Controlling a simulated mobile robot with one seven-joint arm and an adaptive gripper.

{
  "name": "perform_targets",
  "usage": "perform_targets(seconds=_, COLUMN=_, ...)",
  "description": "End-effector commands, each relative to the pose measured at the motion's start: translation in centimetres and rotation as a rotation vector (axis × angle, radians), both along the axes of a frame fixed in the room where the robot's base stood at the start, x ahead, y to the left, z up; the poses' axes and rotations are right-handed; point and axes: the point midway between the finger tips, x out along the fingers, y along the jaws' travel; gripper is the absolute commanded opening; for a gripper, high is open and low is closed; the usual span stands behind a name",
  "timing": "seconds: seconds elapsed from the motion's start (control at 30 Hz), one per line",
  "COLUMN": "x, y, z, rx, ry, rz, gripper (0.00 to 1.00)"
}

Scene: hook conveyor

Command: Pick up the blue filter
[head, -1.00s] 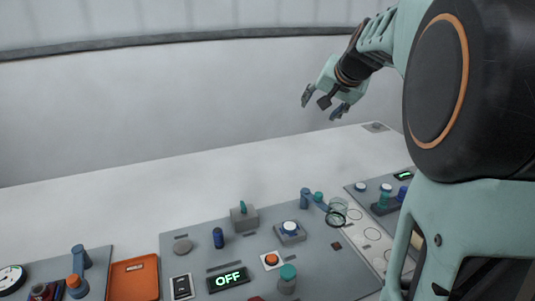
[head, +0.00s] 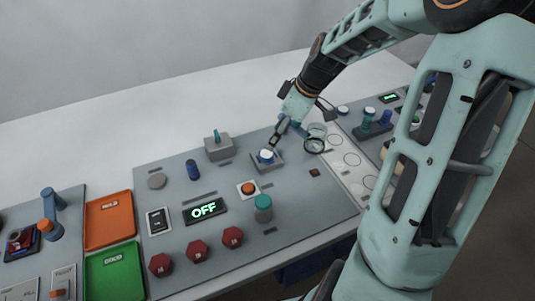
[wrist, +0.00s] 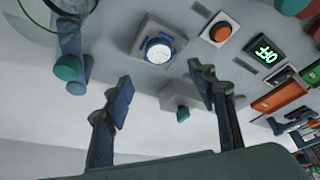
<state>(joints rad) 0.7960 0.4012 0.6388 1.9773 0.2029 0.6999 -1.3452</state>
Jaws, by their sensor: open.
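A small upright dark-blue cylinder (head: 193,170) stands on the grey panel, left of centre in the head view; it looks most like the blue filter, but I cannot be sure. A white round piece with blue around it (head: 266,155) sits in a grey square holder, and it also shows in the wrist view (wrist: 158,49). My gripper (head: 283,132) is above and just behind that holder, right of the blue cylinder. In the wrist view my gripper (wrist: 160,88) has its fingers spread with nothing between them. The blue cylinder is not clearly visible there.
A grey box with a teal knob (head: 218,146) stands behind the panel's middle. A clear ring on a blue arm (head: 315,143) is right of the holder. An orange button (head: 248,189), teal-topped post (head: 263,207) and red knobs (head: 197,250) are in front. The white surface behind is clear.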

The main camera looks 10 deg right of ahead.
Motion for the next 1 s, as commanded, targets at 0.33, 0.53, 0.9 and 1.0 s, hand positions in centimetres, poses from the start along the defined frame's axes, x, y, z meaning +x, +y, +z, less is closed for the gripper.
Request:
perform_targets(seconds=0.33, x=0.7, y=1.1, z=-3.5, rx=0.001, ry=0.002, rz=-0.001, gripper=0.52)
perform_targets(seconds=0.53, x=1.0, y=1.9, z=-6.4, rx=0.002, ry=0.003, rz=0.000, gripper=0.52)
perform_targets(seconds=0.9, x=1.4, y=2.2, z=-7.7, rx=0.000, ry=-0.001, rz=-0.004, gripper=0.52)
perform_targets(seconds=1.0, x=1.4, y=2.2, z=-7.6, rx=0.000, ry=-0.001, rz=-0.004, gripper=0.44)
